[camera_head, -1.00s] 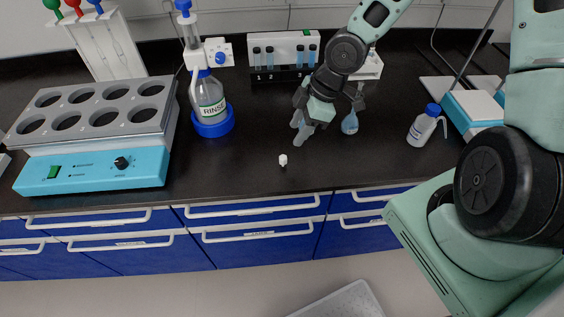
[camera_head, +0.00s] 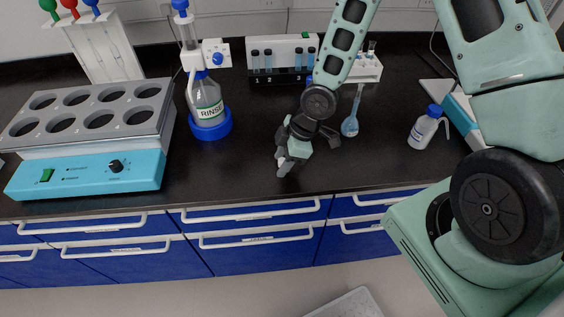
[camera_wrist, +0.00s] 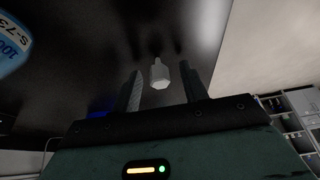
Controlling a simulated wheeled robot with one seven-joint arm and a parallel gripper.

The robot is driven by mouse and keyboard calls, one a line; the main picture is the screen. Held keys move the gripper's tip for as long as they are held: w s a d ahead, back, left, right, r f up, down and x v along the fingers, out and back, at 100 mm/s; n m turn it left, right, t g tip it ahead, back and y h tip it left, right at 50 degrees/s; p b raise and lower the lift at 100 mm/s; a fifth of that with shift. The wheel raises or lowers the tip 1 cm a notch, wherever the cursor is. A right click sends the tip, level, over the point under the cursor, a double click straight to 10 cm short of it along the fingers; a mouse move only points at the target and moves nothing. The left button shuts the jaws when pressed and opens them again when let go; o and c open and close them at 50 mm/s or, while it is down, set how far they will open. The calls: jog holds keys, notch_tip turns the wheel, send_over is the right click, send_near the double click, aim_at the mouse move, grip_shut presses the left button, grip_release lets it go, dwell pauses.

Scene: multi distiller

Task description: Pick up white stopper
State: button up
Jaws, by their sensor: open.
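The small white stopper (camera_wrist: 159,76) shows in the wrist view, with its narrow end pointing away from my gripper. It appears between the two dark fingers of my gripper (camera_wrist: 161,67), with a gap visible on each side. In the head view my gripper (camera_head: 284,168) is low over the black bench near its front edge. It hides the stopper there. The fingers are open and hold nothing. I cannot tell how far the fingertips are above the bench.
A flask with blue liquid (camera_head: 350,125) stands behind and right of my gripper. The rinse bottle (camera_head: 207,100) and the heater block with round wells (camera_head: 88,125) are to the left. A tube rack (camera_head: 282,57) stands behind. The white wash bottle (camera_head: 424,130) is to the right.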

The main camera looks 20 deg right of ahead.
jog(key=shift+a+f, duration=0.1)
jog(key=shift+f, duration=0.15)
grip_shut()
jog(key=shift+r, duration=0.1)
